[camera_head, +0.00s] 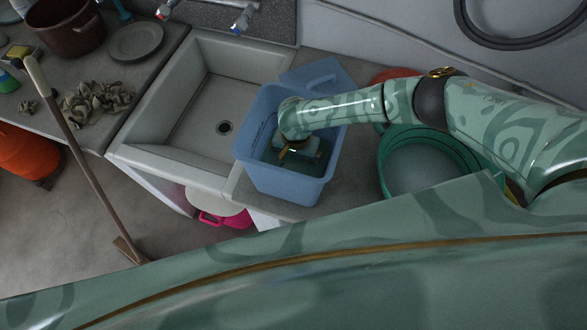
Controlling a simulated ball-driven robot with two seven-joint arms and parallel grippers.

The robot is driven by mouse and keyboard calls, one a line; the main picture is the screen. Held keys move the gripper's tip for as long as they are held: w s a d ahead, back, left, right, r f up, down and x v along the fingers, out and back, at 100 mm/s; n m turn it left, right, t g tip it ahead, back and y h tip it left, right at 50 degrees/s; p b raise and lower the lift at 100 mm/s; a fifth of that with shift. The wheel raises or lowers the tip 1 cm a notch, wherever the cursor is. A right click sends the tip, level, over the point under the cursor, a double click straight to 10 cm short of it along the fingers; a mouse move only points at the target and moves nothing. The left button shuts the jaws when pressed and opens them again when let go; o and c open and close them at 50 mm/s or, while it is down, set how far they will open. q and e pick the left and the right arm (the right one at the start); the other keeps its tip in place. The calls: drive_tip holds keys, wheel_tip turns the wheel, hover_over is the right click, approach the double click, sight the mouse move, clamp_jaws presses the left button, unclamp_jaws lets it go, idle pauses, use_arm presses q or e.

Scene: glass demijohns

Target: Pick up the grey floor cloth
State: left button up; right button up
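A crumpled grey-beige cloth (97,103) lies in folds on the left worktop; it is the only clear cloth in view. My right arm comes in from the right and its hand points down into a blue rectangular bucket (262,178) on the worktop right of the sink. My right gripper (296,152) is low inside the bucket, over its dark bottom or contents. The fingertips are mostly hidden, so I cannot tell whether they hold anything. My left gripper is out of view.
A white sink (178,128) lies between cloth and bucket. A brown pot (66,30) and a grey plate (136,42) stand behind the cloth. A wooden-handled tool (75,140) leans at the left worktop's edge. A green round tub (386,175) stands right of the bucket.

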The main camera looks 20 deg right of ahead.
sight(296, 161)
wheel_tip(296, 161, down, 2)
drive_tip(key=c, duration=1.1)
drive_tip(key=shift+r, duration=0.15)
wheel_tip(296, 161, up, 9)
drive_tip(key=shift+p, duration=1.25)
drive_tip(key=shift+r, duration=0.4)
drive_tip(key=shift+o, duration=1.1)
drive_tip(key=shift+r, duration=0.1)
drive_tip(key=shift+c, duration=0.4)
